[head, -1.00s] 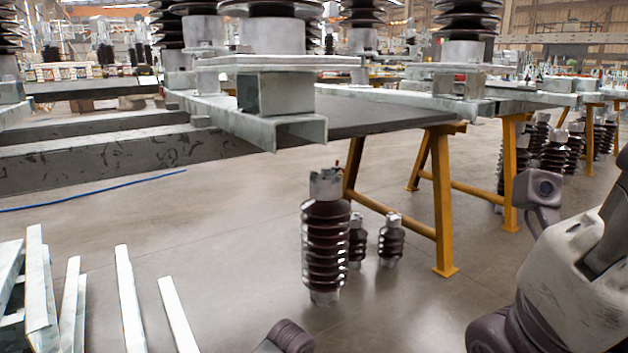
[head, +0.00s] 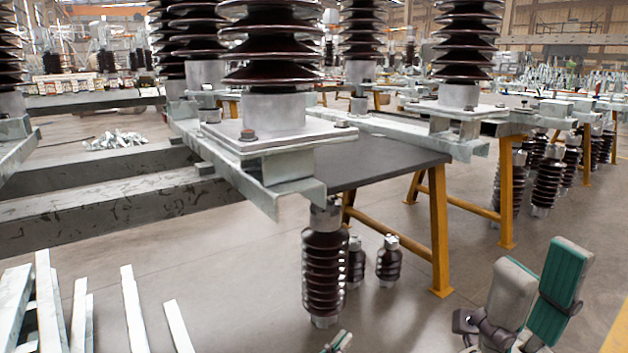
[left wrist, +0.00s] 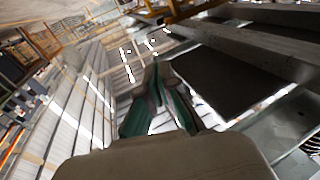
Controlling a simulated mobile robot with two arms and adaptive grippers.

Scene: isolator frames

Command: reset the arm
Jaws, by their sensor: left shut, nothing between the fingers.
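Only the green-edged tip of my left gripper (head: 337,343) shows at the bottom of the head view. In the left wrist view my left gripper (left wrist: 158,70) has its green-padded fingers together at the tips, with nothing between them. My right gripper (head: 541,255) is low at the right of the head view, over the floor. It shows one beige finger and one green-padded finger, with their tips apart, and it appears empty. Most of both arms is outside the head view.
A dark table (head: 385,160) on yellow trestles (head: 440,240) stands ahead. Steel frames bear tall brown insulators (head: 272,45). A brown insulator (head: 325,270) and two smaller ones stand on the floor. Pale metal bars (head: 135,310) lie at the lower left. Floor between is bare.

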